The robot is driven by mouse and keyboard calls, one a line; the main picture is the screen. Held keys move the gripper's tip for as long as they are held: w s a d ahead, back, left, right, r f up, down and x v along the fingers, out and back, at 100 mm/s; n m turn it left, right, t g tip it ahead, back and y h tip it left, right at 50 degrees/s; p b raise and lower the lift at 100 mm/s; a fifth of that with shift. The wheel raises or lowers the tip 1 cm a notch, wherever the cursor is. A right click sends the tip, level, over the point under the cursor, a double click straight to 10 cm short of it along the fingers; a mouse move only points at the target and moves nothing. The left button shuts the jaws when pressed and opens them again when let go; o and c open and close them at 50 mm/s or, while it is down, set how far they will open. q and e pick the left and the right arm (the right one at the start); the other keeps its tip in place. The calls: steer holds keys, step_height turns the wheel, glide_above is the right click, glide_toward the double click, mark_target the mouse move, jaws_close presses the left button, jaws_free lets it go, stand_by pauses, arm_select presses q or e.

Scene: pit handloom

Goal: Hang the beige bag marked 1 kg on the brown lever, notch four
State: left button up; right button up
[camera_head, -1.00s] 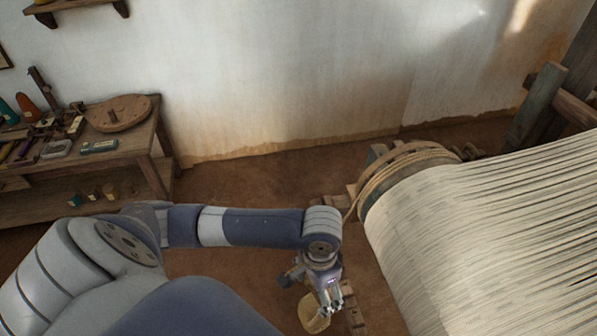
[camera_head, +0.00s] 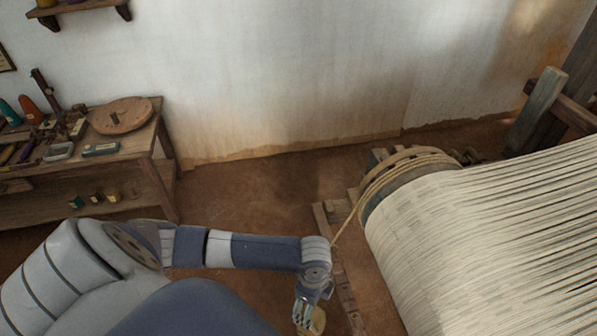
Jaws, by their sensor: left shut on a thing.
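My left gripper (camera_head: 304,315) is at the bottom of the head view, pointing down, shut on a beige bag (camera_head: 318,321). The bag is partly hidden by the fingers and its mark cannot be read. A long brown wooden bar (camera_head: 351,301), which looks like the lever, runs beside the warp roll, just right of the bag. Its notches cannot be told apart, and the bag appears apart from it. My right gripper is not in view.
The loom's warp roll (camera_head: 450,230) with pale threads fills the right side. A rope (camera_head: 352,216) runs from its end down to the bar. A wooden bench (camera_head: 150,150) with tools stands at the left. Bare floor (camera_head: 250,190) lies between.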

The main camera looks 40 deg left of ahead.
arm_select(q)
steer(key=f+m, duration=0.1)
steer(key=m, duration=0.1)
steer(key=a+f+m, duration=0.1)
steer(key=f+m, duration=0.1)
steer(key=s+f+m, duration=0.1)
steer(key=m, duration=0.1)
steer(key=shift+a+f+p, duration=0.3)
steer(key=shift+f, duration=0.1)
steer(key=m, duration=0.1)
steer(key=f+m, duration=0.1)
steer(key=a+f+m, duration=0.1)
steer(key=shift+s+f, duration=0.25)
steer(key=shift+s, duration=0.15)
steer(key=shift+f+m, duration=0.15)
steer(key=shift+m, duration=0.15)
steer(key=shift+w+d+f+b, duration=0.15)
steer(key=shift+w+d+b, duration=0.5)
steer(key=shift+w, duration=0.2)
steer(key=shift+w+d+f+b, duration=0.1)
steer(key=shift+w+d+b, duration=0.45)
steer(key=shift+w, duration=0.25)
steer(key=shift+w+d+b, duration=1.2)
steer(key=shift+w+d, duration=0.05)
steer(key=shift+w, duration=0.3)
steer(key=b, duration=0.6)
glide_above(351, 306)
steer(key=shift+f, duration=1.05)
